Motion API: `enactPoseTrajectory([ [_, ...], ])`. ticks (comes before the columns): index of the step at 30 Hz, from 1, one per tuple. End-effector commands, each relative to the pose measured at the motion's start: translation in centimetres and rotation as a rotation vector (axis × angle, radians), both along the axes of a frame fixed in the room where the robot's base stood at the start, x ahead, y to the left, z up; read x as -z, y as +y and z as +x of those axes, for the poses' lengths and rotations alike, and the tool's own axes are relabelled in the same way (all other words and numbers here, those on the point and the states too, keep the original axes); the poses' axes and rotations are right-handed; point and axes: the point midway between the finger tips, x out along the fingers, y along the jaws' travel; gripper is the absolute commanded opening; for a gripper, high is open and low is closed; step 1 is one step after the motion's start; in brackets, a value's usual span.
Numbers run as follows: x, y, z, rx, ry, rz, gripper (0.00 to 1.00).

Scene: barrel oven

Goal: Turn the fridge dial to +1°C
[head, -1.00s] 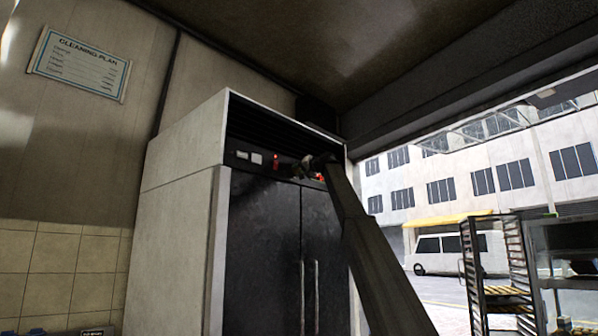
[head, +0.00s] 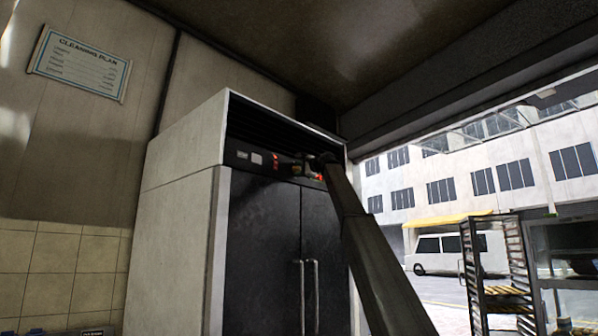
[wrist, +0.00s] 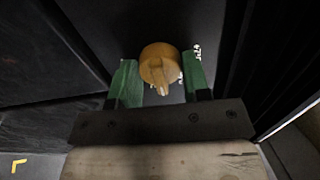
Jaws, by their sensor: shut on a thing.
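The fridge dial (wrist: 160,66) is a round orange-yellow knob with a raised grip bar on a dark panel. In the wrist view its bar points down toward my gripper. My gripper (wrist: 160,78) has green fingers, one on each side of the dial, and is shut on it. In the head view my gripper (head: 306,168) is at the control panel (head: 243,158) at the top of the tall fridge (head: 265,240). Red lit marks (head: 276,160) show left of my gripper, and more red shows just right of it. The temperature reading is too small to make out.
The fridge's two dark doors are shut, with vertical handles (head: 316,285). Dark slats (head: 265,125) lie above the panel, below the cabinet's top edge. A wheeled rack (head: 480,270) stands at the right by the wide opening to the street.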

Motion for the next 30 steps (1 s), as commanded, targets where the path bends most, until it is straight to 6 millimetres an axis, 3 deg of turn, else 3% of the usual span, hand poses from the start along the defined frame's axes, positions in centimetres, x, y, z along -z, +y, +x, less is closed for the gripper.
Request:
enactPoseTrajectory([
  [30, 0.15, -0.03, -0.04, 0.001, 0.761, 0.590, 0.20],
])
